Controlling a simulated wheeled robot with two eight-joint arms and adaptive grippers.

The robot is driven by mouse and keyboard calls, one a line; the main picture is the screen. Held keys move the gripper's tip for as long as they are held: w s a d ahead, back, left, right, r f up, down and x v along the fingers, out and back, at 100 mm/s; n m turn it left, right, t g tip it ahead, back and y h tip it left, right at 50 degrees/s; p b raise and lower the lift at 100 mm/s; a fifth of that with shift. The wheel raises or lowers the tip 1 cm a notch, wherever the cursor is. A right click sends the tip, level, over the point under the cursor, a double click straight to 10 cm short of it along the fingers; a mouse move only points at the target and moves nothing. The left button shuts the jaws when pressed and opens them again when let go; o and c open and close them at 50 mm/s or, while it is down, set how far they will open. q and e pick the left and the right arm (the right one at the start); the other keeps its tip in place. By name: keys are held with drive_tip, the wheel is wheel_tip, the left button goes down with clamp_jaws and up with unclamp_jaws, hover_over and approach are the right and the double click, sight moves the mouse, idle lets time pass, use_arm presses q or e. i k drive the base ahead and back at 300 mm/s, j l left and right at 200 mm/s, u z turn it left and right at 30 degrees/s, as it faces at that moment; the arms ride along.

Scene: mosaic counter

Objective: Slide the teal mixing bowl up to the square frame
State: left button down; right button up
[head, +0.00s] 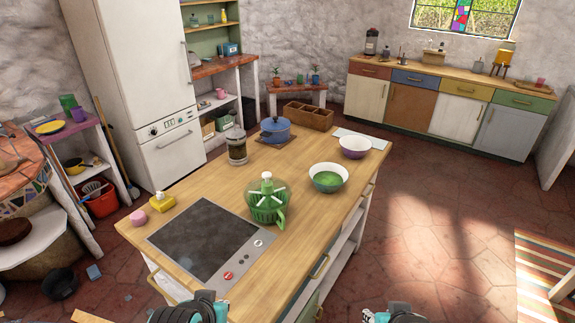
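A green bowl with a white inner rim (328,178), the closest match to the teal mixing bowl, stands upright on the wooden island top, right of the green salad spinner. A pale flat square (347,133), probably the square frame, lies at the island's far right corner, partly hidden by a purple bowl. The green bowl is apart from it, on the near side. My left gripper (190,308) and my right gripper (394,314) show only in part at the bottom edge, well short of the bowl. Their fingertips cannot be made out.
The purple bowl (355,147) stands between the green bowl and the pale square.

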sight(328, 177)
drive_tip(key=i+l+u, duration=0.2)
drive_tip(key=u, duration=0.15)
drive_tip(key=i+l+u, duration=0.15)
drive_tip(key=l+u, duration=0.2)
drive_tip(key=i+l+u, duration=0.1)
drive_tip(key=l+u, duration=0.2)
drive_tip(key=l, duration=0.15)
drive_tip(key=i+l+u, duration=0.2)
drive_tip(key=l, duration=0.9)
drive_tip(key=i+l+u, duration=0.2)
drive_tip(key=l, duration=0.95)
drive_tip(key=l+u, duration=0.2)
drive_tip(key=l, duration=1.4)
drive_tip(key=i+l, duration=0.1)
drive_tip(key=l, duration=0.4)
